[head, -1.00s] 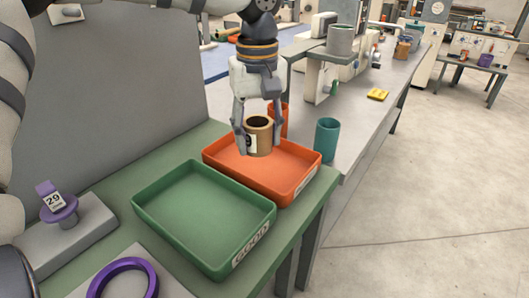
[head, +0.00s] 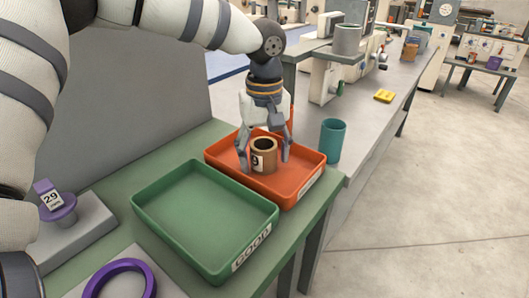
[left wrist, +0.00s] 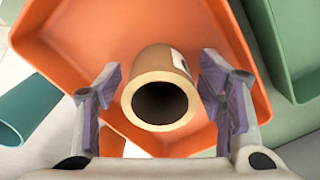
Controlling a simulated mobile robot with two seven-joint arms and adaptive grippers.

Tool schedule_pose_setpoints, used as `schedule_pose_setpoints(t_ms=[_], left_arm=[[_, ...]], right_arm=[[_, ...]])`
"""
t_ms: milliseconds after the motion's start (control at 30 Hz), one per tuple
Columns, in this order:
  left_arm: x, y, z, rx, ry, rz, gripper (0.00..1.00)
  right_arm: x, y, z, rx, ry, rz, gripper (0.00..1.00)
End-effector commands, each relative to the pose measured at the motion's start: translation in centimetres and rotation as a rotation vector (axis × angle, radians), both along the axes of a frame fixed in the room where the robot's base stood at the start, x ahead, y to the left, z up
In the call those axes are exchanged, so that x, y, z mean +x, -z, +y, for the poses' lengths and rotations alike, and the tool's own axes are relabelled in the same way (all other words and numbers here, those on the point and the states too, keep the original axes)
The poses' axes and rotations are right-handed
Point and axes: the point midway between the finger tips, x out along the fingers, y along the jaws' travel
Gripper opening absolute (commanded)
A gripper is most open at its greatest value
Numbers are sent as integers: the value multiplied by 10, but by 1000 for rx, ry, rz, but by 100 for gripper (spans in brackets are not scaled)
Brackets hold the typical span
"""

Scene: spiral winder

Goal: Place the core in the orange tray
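The core (head: 264,158), a short tan-brown tube with a dark bore and a white label, stands upright in the orange tray (head: 310,172), seemingly on its floor. My left gripper (head: 264,157) reaches down over the tray with one finger on each side of the core. Its fingers are spread, with gaps showing beside the core. In the left wrist view the core (left wrist: 160,95) lies between the open fingers, inside the orange tray (left wrist: 60,45). My right gripper does not show.
A green tray (head: 205,215) marked GOOD sits in front of the orange one. A teal cup (head: 333,142) stands right of the orange tray. A purple ring (head: 121,281) and a purple piece tagged 29 (head: 59,207) are at the left. A yellow object (head: 384,96) lies on the bench.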

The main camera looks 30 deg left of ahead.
Motion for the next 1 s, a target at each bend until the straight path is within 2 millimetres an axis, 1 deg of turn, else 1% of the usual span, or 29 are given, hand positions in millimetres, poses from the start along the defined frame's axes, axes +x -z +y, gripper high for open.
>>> schedule_pose_setpoints(t_ms=[233,300,367,600,700,833,1000], left_arm=[[0,-1,0,0,0,0,64],[0,-6,0,0,0,-3,64],[1,-17,0,-1,0,-6,64],[1,-82,0,-1,-1,-6,64],[1,-104,0,-1,-2,-3,64],[0,-120,0,-1,-1,0,64],[0,-124,0,-1,0,2,64]], right_arm=[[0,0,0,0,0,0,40],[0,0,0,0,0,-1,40],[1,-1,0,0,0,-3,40],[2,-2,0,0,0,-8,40],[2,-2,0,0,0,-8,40],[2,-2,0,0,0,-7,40],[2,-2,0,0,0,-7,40]])
